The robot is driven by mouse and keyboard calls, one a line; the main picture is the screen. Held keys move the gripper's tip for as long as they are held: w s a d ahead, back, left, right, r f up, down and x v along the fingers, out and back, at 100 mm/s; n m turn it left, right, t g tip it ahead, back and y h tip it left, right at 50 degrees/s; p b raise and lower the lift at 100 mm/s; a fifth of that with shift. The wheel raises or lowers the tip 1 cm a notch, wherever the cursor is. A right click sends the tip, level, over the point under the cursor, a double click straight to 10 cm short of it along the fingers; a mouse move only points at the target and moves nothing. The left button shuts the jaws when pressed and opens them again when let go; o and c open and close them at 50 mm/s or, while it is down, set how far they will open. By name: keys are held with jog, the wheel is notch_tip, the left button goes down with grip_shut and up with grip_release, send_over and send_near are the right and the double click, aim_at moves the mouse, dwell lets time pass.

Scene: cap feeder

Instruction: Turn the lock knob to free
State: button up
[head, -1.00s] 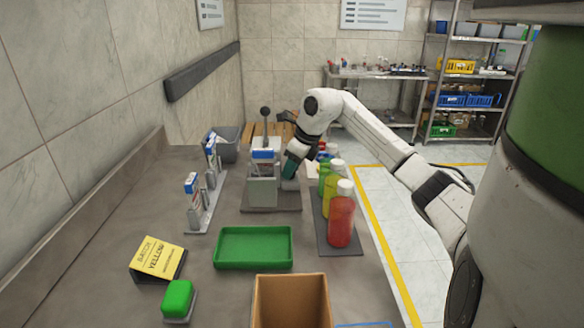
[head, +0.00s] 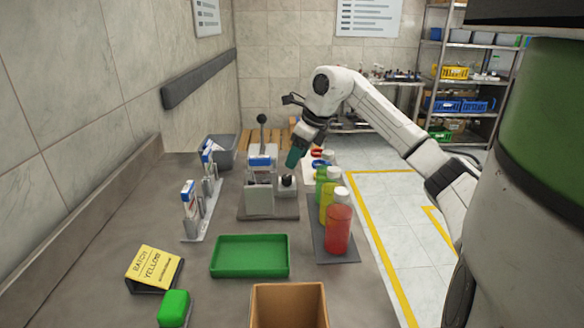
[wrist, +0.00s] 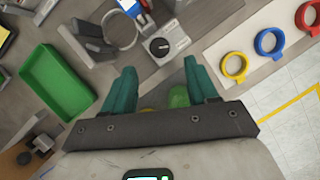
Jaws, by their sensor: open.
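The lock knob (head: 287,181) is a small dark knob on a pale block at the right side of the cap feeder (head: 260,198).
A lever with a black ball (head: 262,118) rises behind the feeder. Bottles (head: 338,228) stand on a dark strip to the right. Coloured rings (wrist: 270,42) lie on a white board. A green tray (head: 250,257) and open cardboard box (head: 288,306) are in front.

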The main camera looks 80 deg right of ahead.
jog(key=shift+v, duration=1.6)
